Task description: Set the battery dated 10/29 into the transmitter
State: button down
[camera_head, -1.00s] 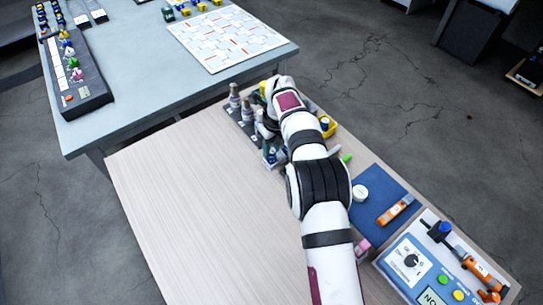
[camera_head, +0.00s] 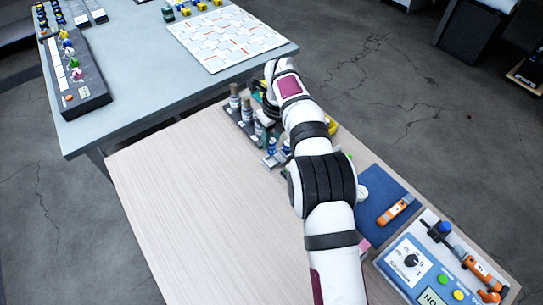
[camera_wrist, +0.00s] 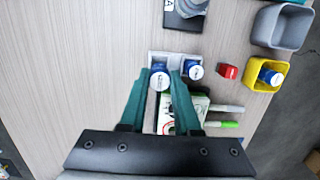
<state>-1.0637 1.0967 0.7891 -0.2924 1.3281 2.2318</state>
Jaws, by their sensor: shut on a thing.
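My gripper (camera_wrist: 160,86), with green fingers, is shut on a blue cylindrical battery (camera_wrist: 159,79) with a white printed top. This battery is over or in the left part of a small pale holder (camera_wrist: 173,54); I cannot tell whether it is lifted. A second blue battery (camera_wrist: 194,70) stands in the right part of the holder. A third blue-topped battery (camera_wrist: 270,77) is in a yellow bin (camera_wrist: 260,87). The dates are too small to read. An orange and white device (camera_head: 395,211) lies on a blue mat (camera_head: 375,222); I cannot tell whether it is the transmitter.
A red block (camera_wrist: 228,71) sits between the holder and the yellow bin, with a grey bin (camera_wrist: 282,26) beyond. Green-tipped pens (camera_wrist: 222,124) lie close by my fingers. A tester panel (camera_head: 408,262) is at the lower right. The wooden table's left side (camera_head: 210,210) is clear.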

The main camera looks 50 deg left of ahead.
jog(key=w+d, duration=0.1)
jog(key=d, duration=0.1)
jog(key=w+d+r, duration=0.1)
jog(key=d, duration=0.1)
jog(key=w+d+r, duration=0.1)
jog(key=shift+d+r, duration=0.1)
jog(key=shift+d, duration=0.3)
jog(key=w+d+f, duration=0.1)
jog(key=d+f, duration=0.1)
jog(key=d, duration=0.5)
jog(key=shift+w+f, duration=0.15)
jog(key=shift+f, duration=0.15)
jog(key=shift+f, duration=0.1)
jog(key=shift+f, duration=0.5)
jog(key=shift+f, duration=0.15)
dwell(0.4)
jog(key=shift+f, duration=0.45)
